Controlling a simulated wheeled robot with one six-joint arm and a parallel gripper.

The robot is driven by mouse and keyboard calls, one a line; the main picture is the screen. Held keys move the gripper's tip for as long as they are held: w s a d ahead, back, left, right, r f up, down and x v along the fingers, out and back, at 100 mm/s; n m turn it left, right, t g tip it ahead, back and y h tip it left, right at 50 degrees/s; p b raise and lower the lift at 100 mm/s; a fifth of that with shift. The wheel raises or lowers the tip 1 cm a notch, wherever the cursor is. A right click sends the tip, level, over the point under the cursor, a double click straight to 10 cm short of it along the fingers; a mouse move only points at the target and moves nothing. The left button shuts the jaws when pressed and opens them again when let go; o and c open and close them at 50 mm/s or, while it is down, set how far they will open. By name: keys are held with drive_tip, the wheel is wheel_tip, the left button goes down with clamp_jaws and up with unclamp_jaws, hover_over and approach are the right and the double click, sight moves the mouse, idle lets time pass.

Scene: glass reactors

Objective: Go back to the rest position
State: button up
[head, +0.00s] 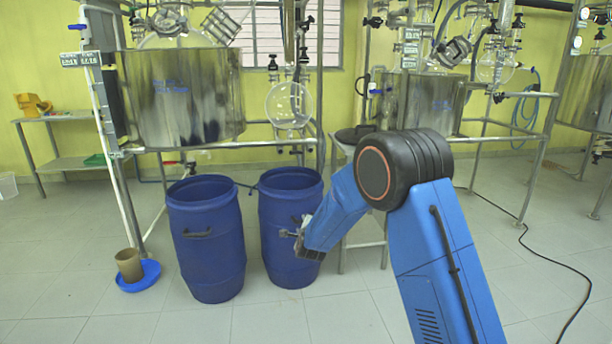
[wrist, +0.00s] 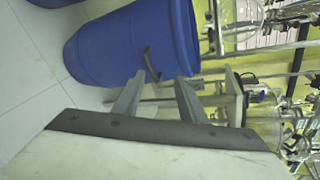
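My gripper (wrist: 158,100) shows in the wrist view with its two grey fingers spread apart and nothing between them. In the head view my blue arm is bent at a black joint, and its end with the gripper (head: 296,236) hangs in front of the right blue barrel (head: 290,190). The wrist view, turned on its side, shows a blue barrel (wrist: 120,45) with a dark handle beyond the fingers. I cannot tell from these views whether the gripper touches the barrel. The fingers are small and partly hidden in the head view.
A second blue barrel (head: 207,235) stands to the left. A brown cup (head: 129,264) sits on a blue dish (head: 140,278) on the floor. Steel reactor vessels (head: 180,95) on frames line the back. A black cable (head: 540,255) crosses the right floor. The front floor is clear.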

drive_tip(key=s+d+r+n+g, duration=0.2)
drive_tip(key=s+d+r+n, duration=0.4)
drive_tip(key=s+d+r, duration=0.45)
drive_tip(key=s+d+r+n+g, duration=0.3)
drive_tip(key=s+d+r+n, duration=0.3)
drive_tip(key=s, duration=0.7)
drive_tip(key=s+d+n+g, duration=0.1)
drive_tip(key=s+d+n, duration=0.2)
drive_tip(key=s, duration=0.9)
drive_tip(key=s+d+f+n+g+h, duration=0.1)
drive_tip(key=s+d, duration=0.5)
drive_tip(key=s, duration=0.7)
drive_tip(key=s+d+n+g+h, duration=0.1)
drive_tip(key=s+d+n, duration=0.4)
drive_tip(key=s, duration=0.8)
drive_tip(key=shift+s+d+f+g, duration=0.25)
drive_tip(key=shift+d+f+g, duration=0.1)
drive_tip(key=shift+g, duration=0.35)
